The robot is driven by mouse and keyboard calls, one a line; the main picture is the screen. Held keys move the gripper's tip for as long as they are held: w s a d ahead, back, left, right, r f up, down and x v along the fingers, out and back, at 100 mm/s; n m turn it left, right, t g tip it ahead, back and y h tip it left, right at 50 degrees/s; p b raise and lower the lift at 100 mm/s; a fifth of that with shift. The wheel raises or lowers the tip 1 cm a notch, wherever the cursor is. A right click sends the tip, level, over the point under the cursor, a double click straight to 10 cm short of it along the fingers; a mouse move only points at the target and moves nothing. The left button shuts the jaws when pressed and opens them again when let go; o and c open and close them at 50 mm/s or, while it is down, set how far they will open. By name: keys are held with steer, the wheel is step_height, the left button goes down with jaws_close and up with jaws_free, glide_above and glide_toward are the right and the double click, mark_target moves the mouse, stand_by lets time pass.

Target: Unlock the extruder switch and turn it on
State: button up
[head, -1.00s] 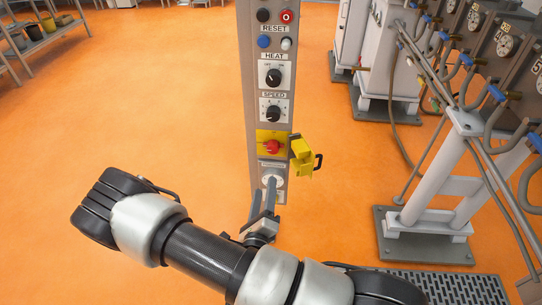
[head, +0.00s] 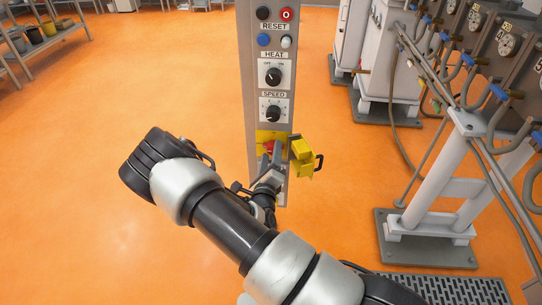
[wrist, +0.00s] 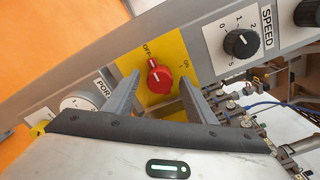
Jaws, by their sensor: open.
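The red rotary switch (wrist: 159,79) sits on a yellow plate (wrist: 174,48) marked OFF and ON; its white mark points toward OFF. In the head view the switch (head: 267,148) is partly hidden by my gripper. A yellow lock cover (head: 302,156) with a black shackle hangs swung aside to the right of the plate. My gripper (wrist: 161,88) is open, with one finger on each side of the red switch in the wrist view. I cannot tell whether the fingers touch it. In the head view my gripper (head: 272,163) is at the plate's lower part.
The grey panel column (head: 245,85) carries a SPEED knob (head: 273,113) and a HEAT knob (head: 273,76) above the switch. A round white port (wrist: 85,101) is below the switch. Machine frames and hoses (head: 440,190) stand to the right.

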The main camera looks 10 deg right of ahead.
steer(key=c, duration=1)
steer(key=shift+c, duration=0.2)
steer(key=m+p, duration=0.2)
steer(key=m, duration=0.1)
steer(key=shift+r, duration=0.15)
steer(key=m+p, duration=0.2)
steer(key=m, duration=0.3)
steer(key=shift+d+p, duration=0.1)
steer(key=shift+p, duration=0.25)
steer(key=m+p, duration=0.2)
steer(key=m, duration=0.7)
steer(key=shift+s+d+m, duration=0.1)
steer(key=shift+m, duration=0.3)
steer(key=shift+f, duration=0.2)
